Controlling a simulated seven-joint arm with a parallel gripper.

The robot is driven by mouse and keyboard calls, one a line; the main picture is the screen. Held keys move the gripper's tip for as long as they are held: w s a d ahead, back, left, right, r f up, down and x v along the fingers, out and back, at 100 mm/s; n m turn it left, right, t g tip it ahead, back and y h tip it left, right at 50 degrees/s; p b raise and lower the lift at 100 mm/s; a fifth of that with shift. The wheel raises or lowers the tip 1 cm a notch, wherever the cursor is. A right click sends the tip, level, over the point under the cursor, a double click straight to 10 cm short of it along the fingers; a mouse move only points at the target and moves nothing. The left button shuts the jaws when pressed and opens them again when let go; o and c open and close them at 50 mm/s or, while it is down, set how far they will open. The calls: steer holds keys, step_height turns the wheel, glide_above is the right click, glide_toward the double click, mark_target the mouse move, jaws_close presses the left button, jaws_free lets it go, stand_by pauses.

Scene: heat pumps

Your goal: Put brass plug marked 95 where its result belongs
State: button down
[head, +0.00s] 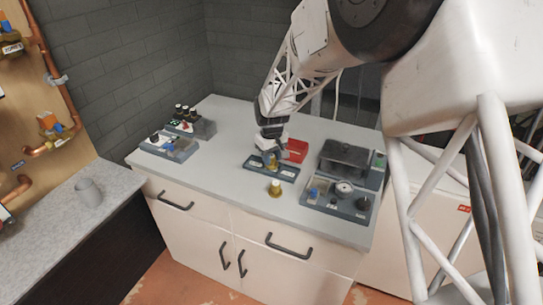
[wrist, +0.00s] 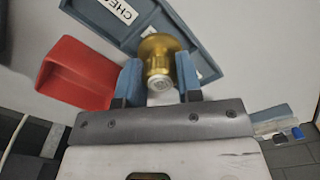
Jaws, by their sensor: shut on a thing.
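My gripper (head: 269,157) is shut on a brass plug, over the small blue-grey two-part tray (head: 286,173) on the counter. In the wrist view the brass plug (wrist: 158,50) sits between the blue fingers (wrist: 158,80). Its pale end faces the camera, and its mark is too small to read. The tray (wrist: 195,15) lies beyond the plug in that view, with a white label starting "CHEC". I cannot tell whether the plug touches the tray. A second brass plug (head: 275,188) stands on the counter in front of the tray; its mark cannot be read.
A red open bin (head: 297,150) stands just behind the tray; it also shows in the wrist view (wrist: 80,72). A dark box and gauge station (head: 343,187) stands to the right. A rack with small parts (head: 170,147) is at left. The counter between is clear.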

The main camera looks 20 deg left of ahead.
mark_target(272, 156)
steer(key=shift+f, duration=0.65)
stand_by(0.3)
steer(key=c, duration=0.7)
jaws_free()
steer(key=shift+f, duration=0.1)
steer(key=shift+r, duration=0.2)
steer(key=shift+r, duration=3.75)
